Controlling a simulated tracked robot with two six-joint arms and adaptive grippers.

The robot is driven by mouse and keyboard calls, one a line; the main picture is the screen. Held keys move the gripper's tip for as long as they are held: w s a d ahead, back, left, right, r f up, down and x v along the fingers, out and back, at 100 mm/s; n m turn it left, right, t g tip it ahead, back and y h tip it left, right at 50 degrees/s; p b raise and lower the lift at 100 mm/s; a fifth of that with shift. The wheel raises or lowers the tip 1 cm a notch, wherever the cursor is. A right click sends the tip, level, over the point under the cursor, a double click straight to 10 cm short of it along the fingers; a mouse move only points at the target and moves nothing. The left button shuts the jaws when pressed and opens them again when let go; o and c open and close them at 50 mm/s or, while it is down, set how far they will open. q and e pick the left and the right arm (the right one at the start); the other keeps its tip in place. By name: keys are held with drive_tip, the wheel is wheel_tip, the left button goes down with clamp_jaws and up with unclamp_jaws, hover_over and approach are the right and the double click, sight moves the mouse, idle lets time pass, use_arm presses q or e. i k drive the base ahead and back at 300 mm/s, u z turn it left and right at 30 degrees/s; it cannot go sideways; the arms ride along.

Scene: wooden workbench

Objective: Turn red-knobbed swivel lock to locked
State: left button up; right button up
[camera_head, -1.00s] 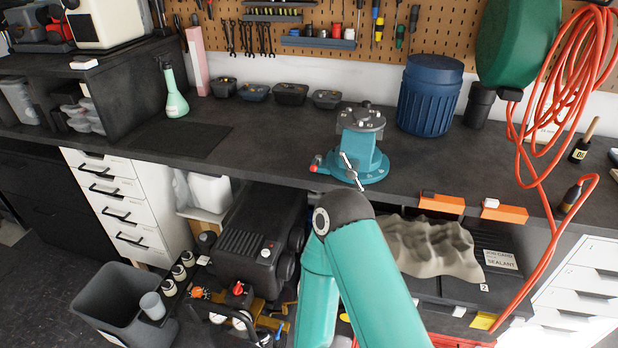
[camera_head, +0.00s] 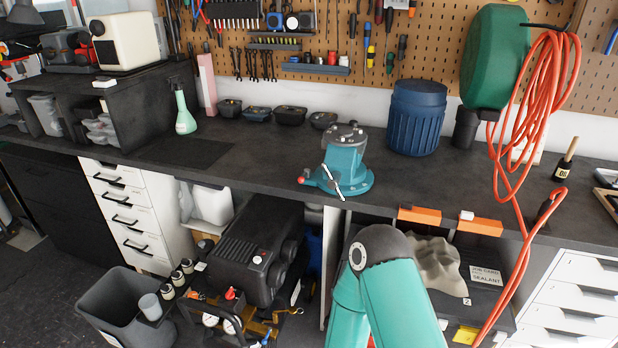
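A teal bench vise (camera_head: 345,160) with a grey metal top stands near the front edge of the dark workbench (camera_head: 260,160). A small red knob (camera_head: 303,180) sticks out low on the left side of its base; it is the vise's swivel lock knob. A silver handle (camera_head: 333,184) hangs slanted across the vise's front. My teal arm (camera_head: 385,290) rises from the bottom of the view, with its dark elbow joint below the bench edge, apart from the vise. Neither gripper shows. Nothing covers the vise or the knob, but the lock's exact position is too small to tell.
A blue ribbed bin (camera_head: 416,118) stands right of the vise. Small black trays (camera_head: 290,115) and a green spray bottle (camera_head: 184,112) are to the left. A red hose (camera_head: 525,120) hangs at the right. A black compressor (camera_head: 255,245) sits beneath. The bench left of the vise is clear.

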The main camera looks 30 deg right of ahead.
sight(306, 171)
drive_tip(key=i, duration=0.9)
drive_tip(key=u, duration=0.05)
